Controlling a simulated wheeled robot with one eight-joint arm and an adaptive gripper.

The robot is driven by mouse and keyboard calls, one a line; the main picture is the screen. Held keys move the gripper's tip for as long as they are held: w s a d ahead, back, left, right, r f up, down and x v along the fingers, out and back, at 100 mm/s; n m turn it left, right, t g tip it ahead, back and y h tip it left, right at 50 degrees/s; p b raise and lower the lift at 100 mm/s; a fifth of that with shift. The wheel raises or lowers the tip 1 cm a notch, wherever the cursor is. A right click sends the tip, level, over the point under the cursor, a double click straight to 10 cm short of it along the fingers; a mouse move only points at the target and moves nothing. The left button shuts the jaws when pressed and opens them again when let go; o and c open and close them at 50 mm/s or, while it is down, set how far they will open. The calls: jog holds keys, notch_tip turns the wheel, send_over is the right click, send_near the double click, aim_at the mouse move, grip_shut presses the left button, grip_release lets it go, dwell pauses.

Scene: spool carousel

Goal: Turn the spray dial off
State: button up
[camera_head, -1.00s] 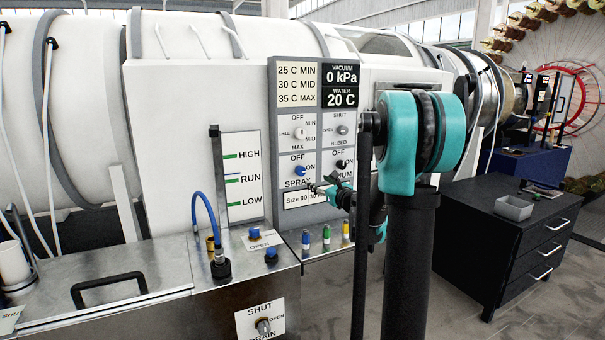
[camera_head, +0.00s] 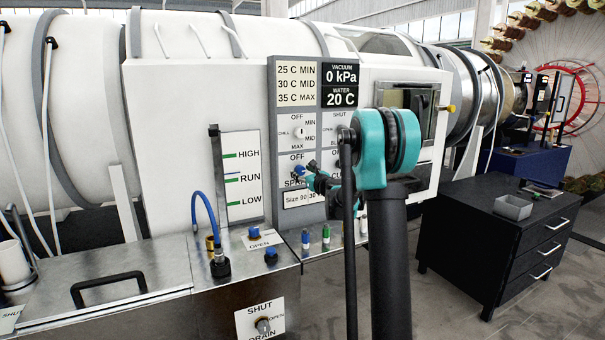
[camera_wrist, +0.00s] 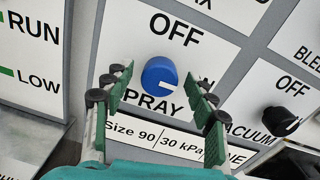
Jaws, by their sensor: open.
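The spray dial (camera_wrist: 160,76) is a round blue knob on a white plate, between the OFF label above and the SPRAY label below. A white mark on its face runs toward the lower right. My gripper (camera_wrist: 158,84) is open, with one green-padded finger on each side of the dial and a gap visible on both sides. The right finger covers most of the ON label. In the head view my gripper (camera_head: 304,174) is at the control panel and largely hides the spray dial.
The black vacuum dial (camera_wrist: 281,121) is close to the right of my gripper. A size label strip (camera_wrist: 165,138) lies below the spray dial. In the head view, several coloured valves (camera_head: 306,237) stand below the panel, and a black drawer cabinet (camera_head: 495,235) stands at right.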

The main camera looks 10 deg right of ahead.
jog(key=shift+c, duration=0.2)
jog(key=c, duration=1.1)
jog(key=shift+n, duration=0.3)
jog(key=n, duration=0.3)
jog(key=shift+n, duration=0.4)
jog(key=n, duration=0.4)
jog(key=shift+n, duration=0.3)
jog(key=n, duration=0.8)
jog(key=shift+h, duration=0.4)
jog(key=shift+n, duration=0.4)
